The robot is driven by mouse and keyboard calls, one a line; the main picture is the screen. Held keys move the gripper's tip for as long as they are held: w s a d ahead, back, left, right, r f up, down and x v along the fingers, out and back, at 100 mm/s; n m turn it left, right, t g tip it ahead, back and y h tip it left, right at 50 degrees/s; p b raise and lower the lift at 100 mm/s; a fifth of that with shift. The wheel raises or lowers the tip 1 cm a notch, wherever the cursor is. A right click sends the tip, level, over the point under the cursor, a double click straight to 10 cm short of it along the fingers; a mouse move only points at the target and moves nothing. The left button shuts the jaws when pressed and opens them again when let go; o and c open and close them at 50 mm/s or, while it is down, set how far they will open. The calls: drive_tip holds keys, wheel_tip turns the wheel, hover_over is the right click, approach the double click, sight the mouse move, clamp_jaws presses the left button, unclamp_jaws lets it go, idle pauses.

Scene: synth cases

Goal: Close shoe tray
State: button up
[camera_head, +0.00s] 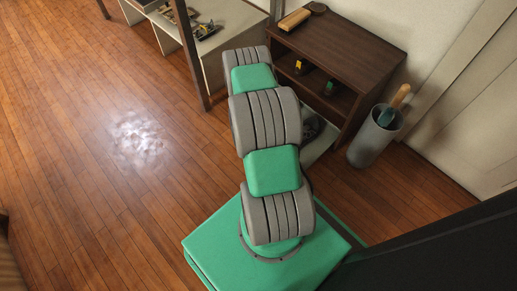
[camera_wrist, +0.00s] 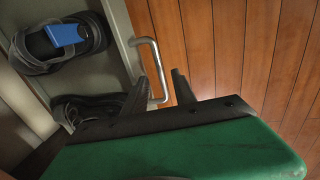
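The shoe tray (camera_wrist: 121,45) is pale grey and pulled out, its inside showing in the wrist view. It holds a dark sandal with a blue block (camera_wrist: 68,32) on it and a dark shoe (camera_wrist: 85,106). A metal bar handle (camera_wrist: 157,65) stands out from its front. My gripper (camera_wrist: 160,83) is open, with one dark finger on each side of the lower part of the handle. I cannot tell whether a finger touches it. In the head view, a bit of the tray (camera_head: 319,146) shows below the brown cabinet (camera_head: 345,45); my arm hides the rest and my gripper.
A grey bin (camera_head: 368,145) with a wooden-handled tool stands right of the cabinet. A brush (camera_head: 294,19) lies on the cabinet top. A pale low shelf unit (camera_head: 232,20) and a dark post (camera_head: 191,50) stand at the back left. The wooden floor (camera_head: 80,110) at left is clear.

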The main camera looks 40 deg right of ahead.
drive_tip(key=f, duration=0.1)
drive_tip(key=f+b, duration=0.1)
drive_tip(key=f, duration=0.1)
drive_tip(key=shift+d+f, duration=0.1)
drive_tip(key=shift+d, duration=0.2)
drive_tip(key=shift+c, duration=0.2)
clamp_jaws()
idle(0.9)
